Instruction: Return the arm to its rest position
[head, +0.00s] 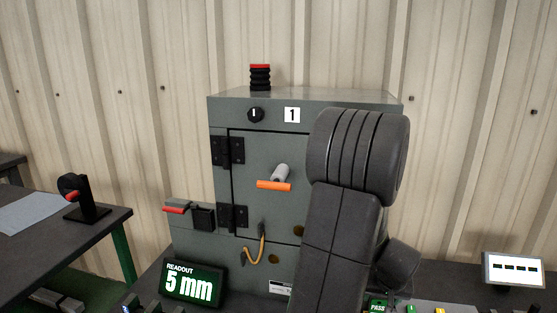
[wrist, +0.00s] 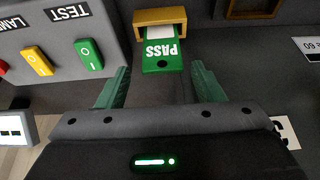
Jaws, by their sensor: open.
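My arm (head: 345,215) rises in front of the right part of a grey cabinet (head: 270,165) in the head view. My gripper is hidden behind it there. In the wrist view my gripper (wrist: 160,70) is open, its two green fingers spread apart with nothing held. A green PASS tag (wrist: 162,62) sticks out of a yellow-framed slot (wrist: 160,16), beyond and between the fingers. I cannot tell how far the fingers are from it.
The cabinet door carries an orange handle (head: 274,186). A 5 mm readout (head: 192,285) stands in front at left. A button box (wrist: 72,35) with yellow and green switches is beside the gripper. A side table (head: 60,228) holds a black stand (head: 86,205).

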